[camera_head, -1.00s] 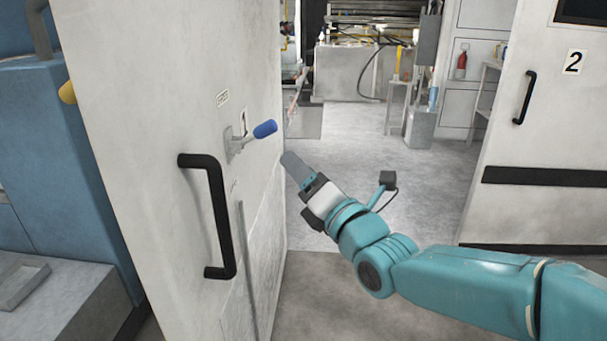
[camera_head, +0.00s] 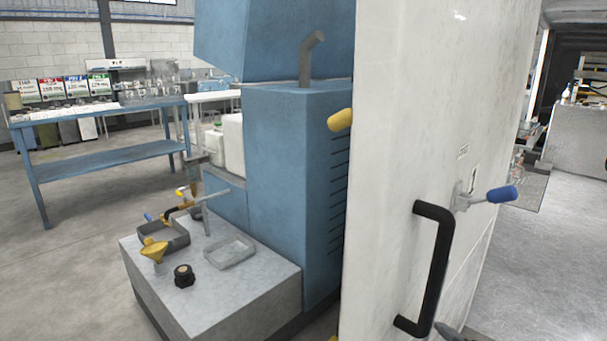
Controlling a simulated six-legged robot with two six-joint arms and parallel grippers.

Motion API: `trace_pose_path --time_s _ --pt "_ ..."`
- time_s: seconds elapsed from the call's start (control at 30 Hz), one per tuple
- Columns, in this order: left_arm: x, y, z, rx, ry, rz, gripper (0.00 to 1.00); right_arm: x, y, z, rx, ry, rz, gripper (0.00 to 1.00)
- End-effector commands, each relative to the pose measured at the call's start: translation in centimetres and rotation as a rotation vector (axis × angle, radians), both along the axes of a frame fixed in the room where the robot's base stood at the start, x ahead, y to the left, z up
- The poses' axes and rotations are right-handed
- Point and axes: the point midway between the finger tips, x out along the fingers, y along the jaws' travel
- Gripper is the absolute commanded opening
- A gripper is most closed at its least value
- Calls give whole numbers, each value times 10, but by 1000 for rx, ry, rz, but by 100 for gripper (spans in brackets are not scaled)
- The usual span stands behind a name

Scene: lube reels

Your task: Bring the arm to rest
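What looks like the tip of my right gripper (camera_head: 448,331) just enters at the bottom edge, below and right of the black door handle (camera_head: 430,268). Only a small grey piece shows, so I cannot tell whether it is open or shut. The rest of my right arm is out of view. My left gripper is not in view. The white door (camera_head: 400,160) carries the black handle and a lever with a blue grip (camera_head: 502,194).
A blue machine (camera_head: 290,170) stands left of the door, with a yellow knob (camera_head: 340,119) between them. A low grey block (camera_head: 220,292) holds trays, a yellow funnel (camera_head: 153,250) and a black cap (camera_head: 184,275). A blue table (camera_head: 100,160) stands behind. Floor is open at far left.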

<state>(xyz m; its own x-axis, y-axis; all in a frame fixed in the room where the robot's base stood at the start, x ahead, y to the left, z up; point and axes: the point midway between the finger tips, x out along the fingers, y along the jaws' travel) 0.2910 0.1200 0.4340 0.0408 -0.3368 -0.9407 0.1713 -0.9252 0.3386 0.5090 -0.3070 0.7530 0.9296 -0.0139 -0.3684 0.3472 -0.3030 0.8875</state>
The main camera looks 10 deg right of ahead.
Motion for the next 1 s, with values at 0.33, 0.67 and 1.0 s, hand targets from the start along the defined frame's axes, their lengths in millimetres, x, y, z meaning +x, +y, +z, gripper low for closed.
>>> trace_pose_path --time_s 0.33,0.67,1.0 --pt "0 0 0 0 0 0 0 -86 119 -225 861 708 -420 55" --pt "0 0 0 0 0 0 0 -211 185 -315 1132 1143 -1010 55" --pt "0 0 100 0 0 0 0 -219 188 -219 1150 1162 -1077 55"
